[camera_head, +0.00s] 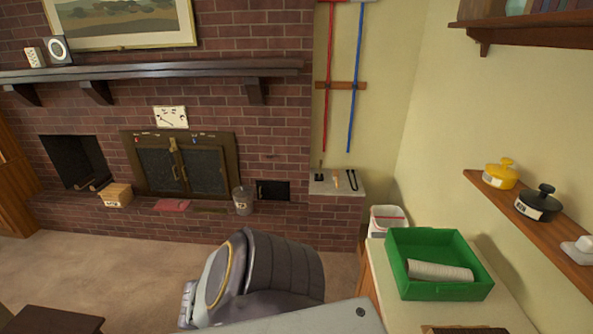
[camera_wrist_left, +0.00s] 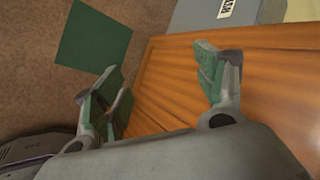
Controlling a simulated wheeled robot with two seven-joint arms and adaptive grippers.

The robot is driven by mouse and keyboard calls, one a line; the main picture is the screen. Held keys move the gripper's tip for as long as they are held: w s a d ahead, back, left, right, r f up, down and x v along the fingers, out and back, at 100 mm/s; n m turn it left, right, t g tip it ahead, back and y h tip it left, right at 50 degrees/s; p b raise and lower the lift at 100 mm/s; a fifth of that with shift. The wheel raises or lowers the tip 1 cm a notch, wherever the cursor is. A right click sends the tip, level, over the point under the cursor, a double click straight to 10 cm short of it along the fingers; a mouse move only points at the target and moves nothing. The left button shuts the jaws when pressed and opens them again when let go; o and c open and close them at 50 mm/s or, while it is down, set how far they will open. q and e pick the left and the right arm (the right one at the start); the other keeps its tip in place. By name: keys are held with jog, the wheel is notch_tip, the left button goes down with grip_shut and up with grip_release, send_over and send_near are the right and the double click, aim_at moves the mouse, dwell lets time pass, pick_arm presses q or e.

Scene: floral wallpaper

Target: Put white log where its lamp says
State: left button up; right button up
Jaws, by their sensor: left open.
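The white log (camera_head: 440,271), a ribbed pale cylinder, lies inside the green tray (camera_head: 412,288) on the counter at the right. I cannot make out a lit lamp in either view. My left gripper (camera_wrist_left: 155,72) is open and empty in the left wrist view, its fingers spread over an orange wooden surface (camera_wrist_left: 180,70). The log does not show in that view. My right gripper is not in view.
The brick fireplace has an open firebox (camera_head: 75,160), a labelled wooden box (camera_head: 116,195) and a metal bucket (camera_head: 242,200). A white bin (camera_head: 387,221) stands behind the tray. A shelf with a yellow pot (camera_head: 500,175) and black pot (camera_head: 539,204) runs along the right wall.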

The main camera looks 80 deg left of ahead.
pick_arm(q)
jog(key=s+d+f+n+g+h, duration=0.1)
jog(key=s+d+f+n, duration=0.2)
jog(key=d, duration=0.9)
jog(key=s+d+f+n+g+h, duration=0.1)
jog(key=s+d+f+n+g, duration=0.1)
jog(key=s+d+f, duration=0.4)
jog(key=s+d+f+n+g+h, duration=0.2)
jog(key=d+f, duration=0.7)
jog(key=d, duration=0.9)
jog(key=s+n, duration=0.2)
jog(key=s, duration=0.1)
jog(key=shift+n, duration=0.4)
